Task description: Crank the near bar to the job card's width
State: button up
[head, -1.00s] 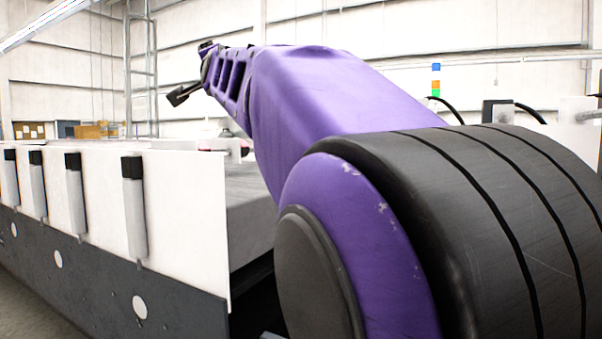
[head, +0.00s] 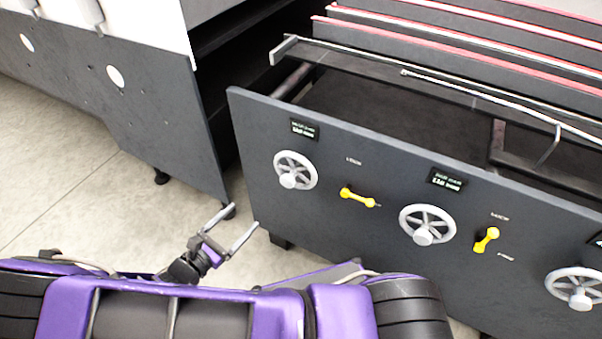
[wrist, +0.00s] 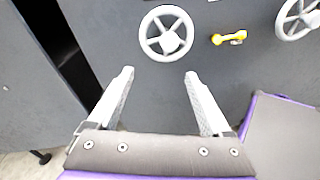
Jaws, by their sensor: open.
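A dark grey panel (head: 330,215) carries several grey handwheels. The left handwheel (head: 296,171) has a small display (head: 303,129) above it and a yellow lever (head: 359,197) to its right. The middle handwheel (head: 427,225) has a display (head: 447,180) above it and a second yellow lever (head: 486,240) beside it. A third handwheel (head: 575,288) is at the right edge. My gripper (head: 243,225) is open and empty in front of the panel's lower left. In the wrist view, a handwheel (wrist: 166,34) sits beyond and between the open fingertips, untouched. The display digits are unreadable. I see no job card.
Long bars with red edges (head: 470,35) run above the panel, with a thin metal rod (head: 480,95) in front. A neighbouring dark cabinet (head: 120,95) stands left, across a gap. Concrete floor (head: 60,200) is clear at left.

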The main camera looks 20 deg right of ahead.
aim_at(286, 184)
jog(key=w+d+n, duration=0.1)
jog(key=w+d, duration=0.2)
jog(key=d, duration=0.2)
jog(key=w+d+f+n+t, duration=0.1)
jog(key=w+d, duration=0.2)
jog(key=d, duration=0.2)
jog(key=w+d+n+t+b, duration=0.1)
jog(key=w+d, duration=0.3)
jog(key=d, duration=0.1)
jog(key=shift+d+f+n, duration=0.2)
jog(key=shift+f+n, duration=0.2)
grip_shut()
